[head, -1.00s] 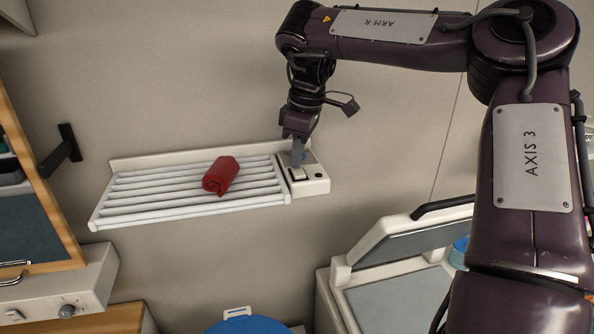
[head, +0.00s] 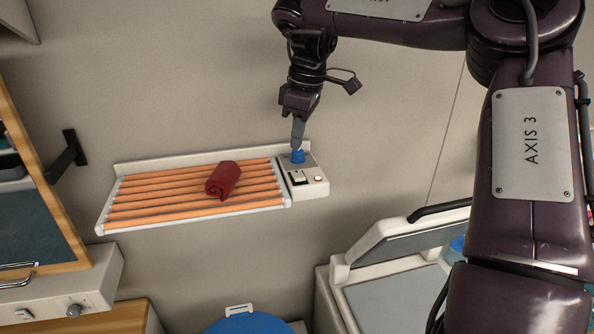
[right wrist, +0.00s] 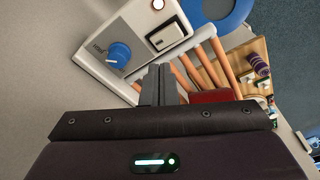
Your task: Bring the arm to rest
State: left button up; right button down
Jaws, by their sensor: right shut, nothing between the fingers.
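My right gripper (head: 298,138) is shut and empty. In the head view it points down just above the blue knob (head: 298,156) on the control box of the wall rack. In the right wrist view the shut fingers (right wrist: 158,82) show, with the blue knob (right wrist: 119,54) to their left in the picture. The control box (head: 312,188) also has a pale rocker switch (head: 298,178) and a small lit button (head: 318,178). My left gripper is out of view.
A wooden-framed cabinet (head: 45,180) and a black wall bracket (head: 68,155) are at the left. An open white-lidded unit (head: 390,250) stands at lower right. A blue round thing (head: 248,326) is at the bottom. The wall above the rack is clear.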

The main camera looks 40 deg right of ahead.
jog(key=shift+r, duration=0.65)
jog(key=shift+f, duration=0.1)
